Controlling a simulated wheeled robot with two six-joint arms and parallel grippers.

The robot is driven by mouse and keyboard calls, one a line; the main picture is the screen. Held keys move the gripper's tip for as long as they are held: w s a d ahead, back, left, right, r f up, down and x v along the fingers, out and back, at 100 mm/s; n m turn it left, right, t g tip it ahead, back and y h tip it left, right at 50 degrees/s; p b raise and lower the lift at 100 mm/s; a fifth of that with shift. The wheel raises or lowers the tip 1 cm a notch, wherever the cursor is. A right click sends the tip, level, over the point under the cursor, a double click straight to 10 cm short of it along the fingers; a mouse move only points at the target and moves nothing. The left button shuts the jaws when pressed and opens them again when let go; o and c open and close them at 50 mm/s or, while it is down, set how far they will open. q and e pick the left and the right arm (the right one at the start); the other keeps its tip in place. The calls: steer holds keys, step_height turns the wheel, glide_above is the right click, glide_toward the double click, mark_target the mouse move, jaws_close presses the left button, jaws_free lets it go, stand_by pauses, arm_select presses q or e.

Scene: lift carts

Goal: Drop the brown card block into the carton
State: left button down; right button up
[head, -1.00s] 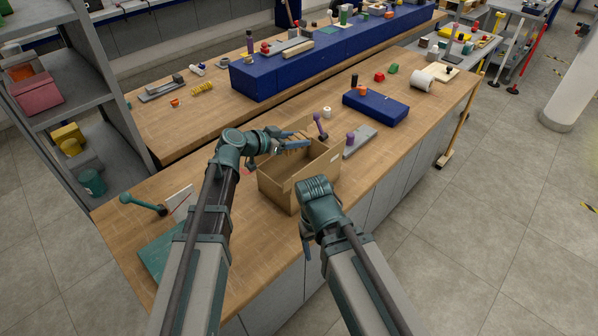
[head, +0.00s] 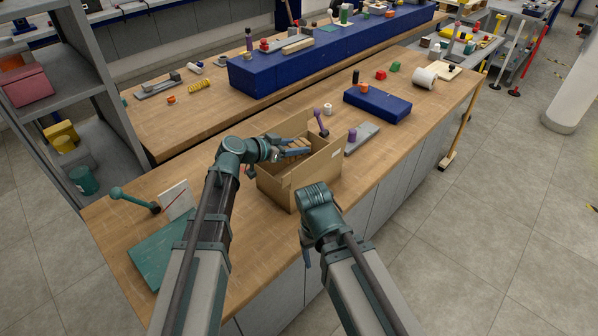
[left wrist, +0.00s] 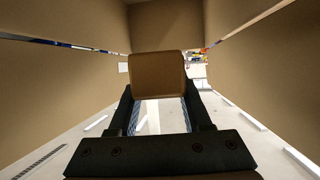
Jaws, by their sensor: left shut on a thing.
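The open carton (head: 306,186) stands on the wooden bench in the middle of the head view. My left gripper (head: 292,152) reaches in at its top from the left. It is shut on the brown card block (left wrist: 158,75), which shows between the fingers in the left wrist view. Brown carton walls (left wrist: 50,100) rise on both sides of the block there. In the head view the block is small and partly hidden by the gripper. My right gripper (head: 306,256) hangs in front of the bench edge, apart from the carton; its fingers are mostly hidden.
A purple-topped peg (head: 321,122) stands by the carton's back edge. A grey plate (head: 362,137) with a purple knob lies to its right, and a blue box (head: 377,101) is beyond. A teal board (head: 160,248) lies at the left. The bench between board and carton is mostly clear.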

arm_select(q)
step_height(320, 180, down, 3)
steer(key=shift+r+b, duration=0.15)
steer(key=shift+b, duration=0.75)
steer(key=shift+c, duration=1.3)
jaws_free()
steer(key=p+v, duration=0.5)
steer(key=v, duration=0.9)
